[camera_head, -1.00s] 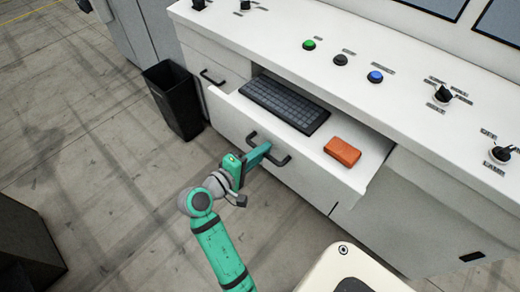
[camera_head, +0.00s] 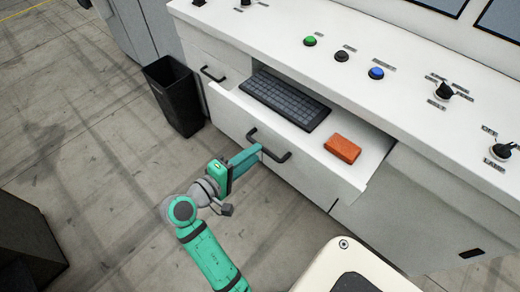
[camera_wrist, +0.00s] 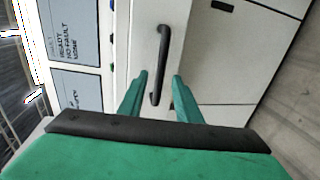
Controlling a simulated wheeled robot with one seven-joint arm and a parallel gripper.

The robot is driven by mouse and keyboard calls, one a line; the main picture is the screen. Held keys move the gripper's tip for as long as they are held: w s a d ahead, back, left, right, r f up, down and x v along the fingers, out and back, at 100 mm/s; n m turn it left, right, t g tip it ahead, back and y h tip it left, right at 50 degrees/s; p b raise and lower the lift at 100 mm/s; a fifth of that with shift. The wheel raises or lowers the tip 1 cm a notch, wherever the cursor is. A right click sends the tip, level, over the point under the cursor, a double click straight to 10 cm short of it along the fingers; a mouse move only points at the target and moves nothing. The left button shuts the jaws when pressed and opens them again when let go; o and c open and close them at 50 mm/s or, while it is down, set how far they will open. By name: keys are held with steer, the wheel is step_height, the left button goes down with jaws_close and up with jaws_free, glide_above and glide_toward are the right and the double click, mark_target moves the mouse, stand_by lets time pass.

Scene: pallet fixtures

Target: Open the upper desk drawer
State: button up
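The upper desk drawer (camera_head: 310,183) stands pulled out from the white desk, with its inside showing. A black keyboard (camera_head: 286,98) and an orange block (camera_head: 342,149) lie in it. Its dark bar handle (camera_head: 283,158) is on the front panel; it also shows in the wrist view (camera_wrist: 163,50). My gripper (camera_head: 257,152) is at the left part of the handle. In the wrist view my gripper (camera_wrist: 160,77) has its two green fingers apart, one on each side of the handle's near end, with gaps on both sides. The exact depth between fingertips and handle is hard to tell.
A black bin (camera_head: 174,97) stands on the floor left of the drawer. Another drawer with a handle (camera_head: 213,74) is shut behind it. The desk top (camera_head: 330,40) carries buttons and knobs.

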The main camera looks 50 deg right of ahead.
steer(key=v, duration=0.5)
steer(key=shift+a+r, duration=0.1)
steer(key=shift+a, duration=0.25)
steer(key=a+f+n+t+y, duration=0.3)
steer(key=a+f+t, duration=0.15)
steer(key=f, duration=0.25)
steer(key=a+f+n+t+y, duration=0.2)
steer(key=a+f+n+t, duration=0.1)
steer(key=f+t, duration=0.3)
steer(key=s+a+f+y, duration=0.3)
steer(key=a+f+y, duration=0.15)
steer(key=a, duration=0.25)
steer(key=s+a+m+t+y, duration=0.1)
steer(key=s+a+t+y, duration=0.2)
steer(key=s+a+y, duration=0.35)
steer(key=s+a+r+m+t, duration=0.2)
steer(key=s+a+r+m, duration=0.2)
steer(key=s+r, duration=0.3)
steer(key=shift+s+a+r+m+h, duration=0.3)
steer(key=shift+s+m, duration=0.3)
steer(key=shift+s, duration=0.5)
